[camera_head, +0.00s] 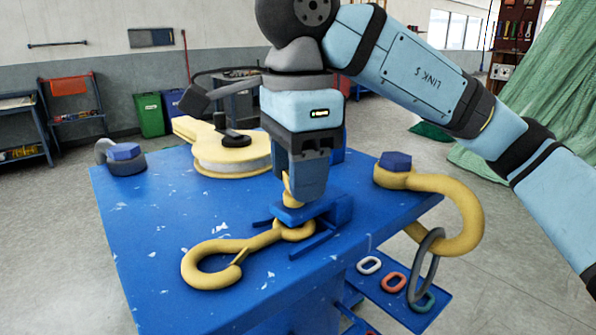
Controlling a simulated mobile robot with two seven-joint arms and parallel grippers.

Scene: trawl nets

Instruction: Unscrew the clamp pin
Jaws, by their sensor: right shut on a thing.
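A blue clamp (333,211) stands on the blue bench (160,235) near its front edge. A yellow hook (205,262) lies on the bench with its shank end at the clamp. A yellow upright piece (288,187), which looks like the clamp pin, shows at the clamp's top left, beside my right fingers. My right gripper (307,194) points straight down over the clamp and is shut on this pin. The fingers hide most of the pin and its thread. My left gripper is not in view.
A yellow pulley block (232,155) lies behind my gripper. A blue-topped fitting (124,160) sits at the bench's back left. At right, a large yellow hook (457,198) overhangs the edge with a grey ring (428,262). A lower shelf holds coloured links (394,282). The bench's left part is clear.

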